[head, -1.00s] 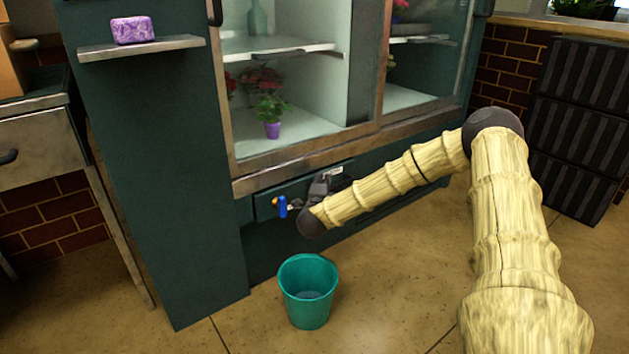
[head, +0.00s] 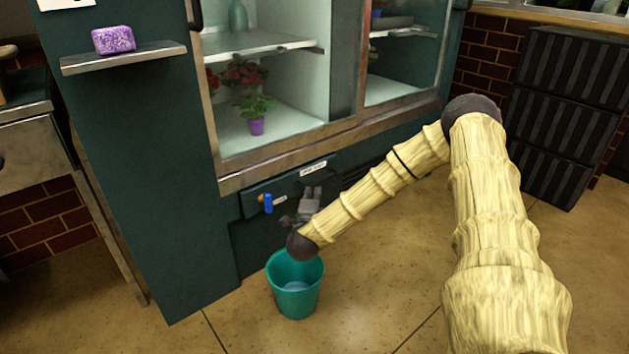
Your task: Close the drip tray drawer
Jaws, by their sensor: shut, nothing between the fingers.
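The drip tray drawer (head: 256,192) is the low dark green front with a small white label, under the glass-door cabinet. It looks nearly flush with the cabinet, but I cannot tell whether a small gap is left. A blue-handled tap (head: 267,203) with a yellowish part sits on the left of its front. My gripper (head: 313,189) is shut and empty, in front of the drawer just below the label. It hides part of the drawer front, and I cannot tell whether it touches it.
A teal bucket (head: 295,301) with bluish contents stands on the floor below my wrist. The glass-door cabinet (head: 275,168) holds potted flowers. A side shelf (head: 125,58) bears a purple block (head: 114,40). Dark ribbed boxes (head: 567,115) stand at right.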

